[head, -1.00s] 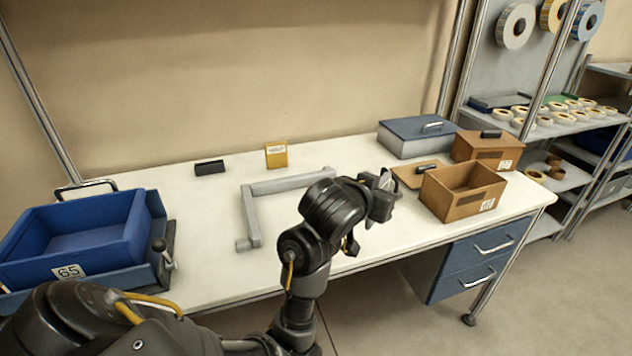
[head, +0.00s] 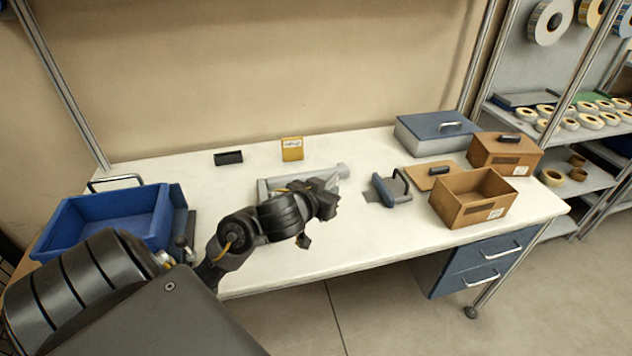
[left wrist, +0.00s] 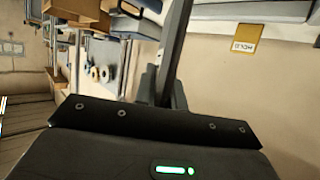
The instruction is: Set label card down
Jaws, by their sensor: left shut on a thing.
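A yellow card (head: 292,149) with a white label stands upright near the back of the table. My left gripper (head: 318,218) is in front of the card, over the middle of the table near the grey bar frame. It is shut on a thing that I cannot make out. In the left wrist view a dark grey finger (left wrist: 175,45) runs up the middle, apart from the yellow card. My right gripper is not in view.
A dark block (head: 228,158) lies left of the card. A blue bin (head: 75,222) is at the left. A grey bar frame (head: 330,171) lies mid-table. A blue-grey handled tool (head: 391,190), an open brown box (head: 460,205) and a blue lidded box (head: 436,126) are at the right.

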